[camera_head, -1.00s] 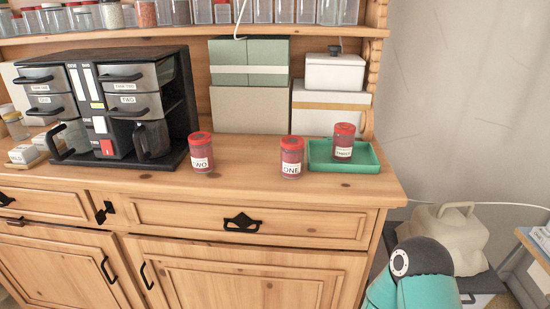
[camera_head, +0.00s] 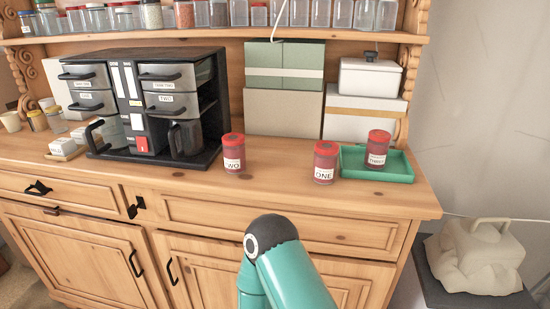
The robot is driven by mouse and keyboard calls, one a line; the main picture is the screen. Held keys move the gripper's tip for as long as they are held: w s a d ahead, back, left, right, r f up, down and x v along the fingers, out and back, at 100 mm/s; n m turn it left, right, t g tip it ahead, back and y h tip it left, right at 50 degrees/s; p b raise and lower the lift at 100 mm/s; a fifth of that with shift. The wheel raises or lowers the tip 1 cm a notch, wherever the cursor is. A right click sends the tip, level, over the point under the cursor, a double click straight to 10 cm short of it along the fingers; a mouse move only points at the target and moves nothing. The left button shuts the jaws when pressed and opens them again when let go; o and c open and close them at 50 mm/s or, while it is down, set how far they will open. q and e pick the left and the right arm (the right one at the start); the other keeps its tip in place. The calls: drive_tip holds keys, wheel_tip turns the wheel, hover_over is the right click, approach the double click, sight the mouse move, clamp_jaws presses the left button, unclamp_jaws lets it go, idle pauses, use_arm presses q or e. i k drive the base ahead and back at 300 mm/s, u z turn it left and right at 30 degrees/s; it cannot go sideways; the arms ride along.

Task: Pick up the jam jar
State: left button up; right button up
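Three red-lidded jars of dark red content stand upright on the wooden dresser top (camera_head: 285,183). The jar labelled TWO (camera_head: 233,152) is left of the other two. The jar labelled ONE (camera_head: 325,162) stands in the middle, just left of a green tray. The third jar (camera_head: 377,149) stands in the green tray (camera_head: 392,178); its label looks like THREE. A teal arm link of mine shows in front of the dresser drawers, below the jars. Neither gripper is in view.
A black coffee station (camera_head: 138,111) with drawers stands at the left. Boxes (camera_head: 283,110) stand against the back under a shelf of jars. The dresser's front edge is clear.

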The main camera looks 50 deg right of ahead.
sight(325, 153)
drive_tip(key=z, duration=0.2)
drive_tip(key=k, duration=0.65)
drive_tip(key=z, duration=0.75)
drive_tip(key=i, duration=0.3)
drive_tip(key=z, duration=0.1)
